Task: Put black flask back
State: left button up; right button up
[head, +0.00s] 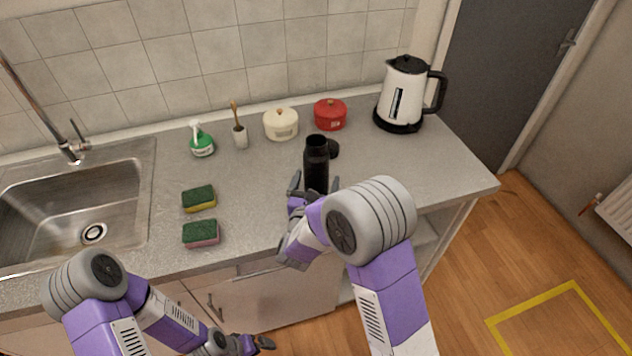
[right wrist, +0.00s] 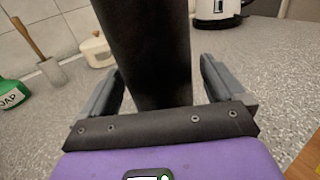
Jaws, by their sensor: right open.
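The black flask (head: 316,163) stands upright on the grey counter, in front of the red pot. My right gripper (head: 314,186) is open at the flask's near side. In the right wrist view the flask (right wrist: 150,50) rises between the two open fingers (right wrist: 163,85), with gaps showing on both sides. My left gripper (head: 262,343) hangs low in front of the cabinet, away from the counter top; its jaw state is unclear.
The counter (head: 400,180) holds a white kettle (head: 404,95), a red pot (head: 330,114), a cream pot (head: 281,124), a brush in a cup (head: 240,136), a green soap bottle (head: 201,143) and two sponges (head: 199,199). A sink (head: 70,200) is at left. The right front counter is clear.

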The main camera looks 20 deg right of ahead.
jog(key=shift+r, duration=0.1)
jog(key=shift+s+a, duration=0.2)
jog(key=shift+s, duration=0.05)
jog(key=p+v, duration=0.1)
jog(key=v, duration=1)
jog(key=shift+s, duration=0.25)
